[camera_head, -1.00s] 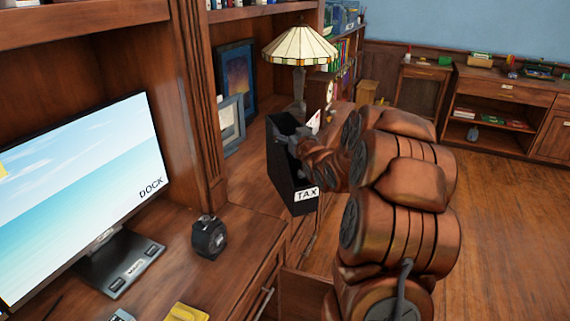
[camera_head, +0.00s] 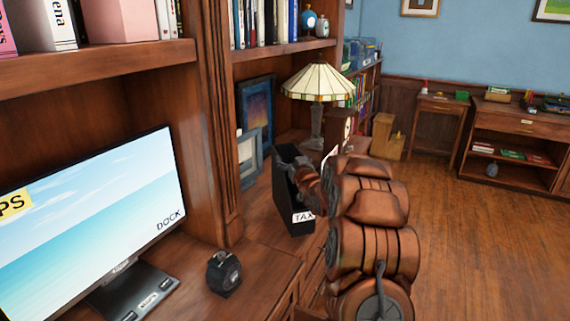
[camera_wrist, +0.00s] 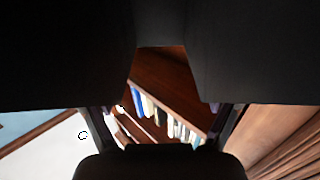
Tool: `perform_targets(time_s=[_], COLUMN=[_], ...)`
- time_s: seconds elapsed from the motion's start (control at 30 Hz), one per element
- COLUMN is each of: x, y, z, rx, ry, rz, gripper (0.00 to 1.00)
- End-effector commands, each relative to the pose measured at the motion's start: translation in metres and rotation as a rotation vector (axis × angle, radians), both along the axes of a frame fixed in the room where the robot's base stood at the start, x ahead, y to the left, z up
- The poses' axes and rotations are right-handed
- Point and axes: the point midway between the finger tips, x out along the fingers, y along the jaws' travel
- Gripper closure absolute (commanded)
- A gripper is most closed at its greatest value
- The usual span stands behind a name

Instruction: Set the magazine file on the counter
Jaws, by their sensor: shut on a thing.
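The magazine file (camera_head: 284,196) is a black upright box with a white label reading TAX, in the middle of the head view. My gripper (camera_head: 292,163) is shut on it near its upper part, and my arm hides its right side. The file stands out against the brown wood counter (camera_head: 256,222) of the bookcase. I cannot tell whether its base touches the counter. In the wrist view, large dark surfaces fill the top and hide most of the grip.
A lamp (camera_head: 318,80) and picture frames (camera_head: 250,155) stand behind the file. A black tape dispenser-like object (camera_head: 223,271) and a monitor (camera_head: 100,225) stand at left front. Upright books (camera_wrist: 165,115) show in the wrist view. Open floor lies right.

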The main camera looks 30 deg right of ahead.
Motion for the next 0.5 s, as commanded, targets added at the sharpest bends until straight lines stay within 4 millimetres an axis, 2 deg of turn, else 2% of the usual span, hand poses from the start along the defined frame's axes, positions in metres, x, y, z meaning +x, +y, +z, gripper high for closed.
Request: perform_targets(time_s=[0.2, 0.5], x=[0.03, 0.041], y=[0.001, 0.001], z=[-0.001, -0.007], rx=[-0.002, 0.0], ry=[0.0, 0.001], rz=[0.002, 0.0], gripper=[0.82, 0.82])
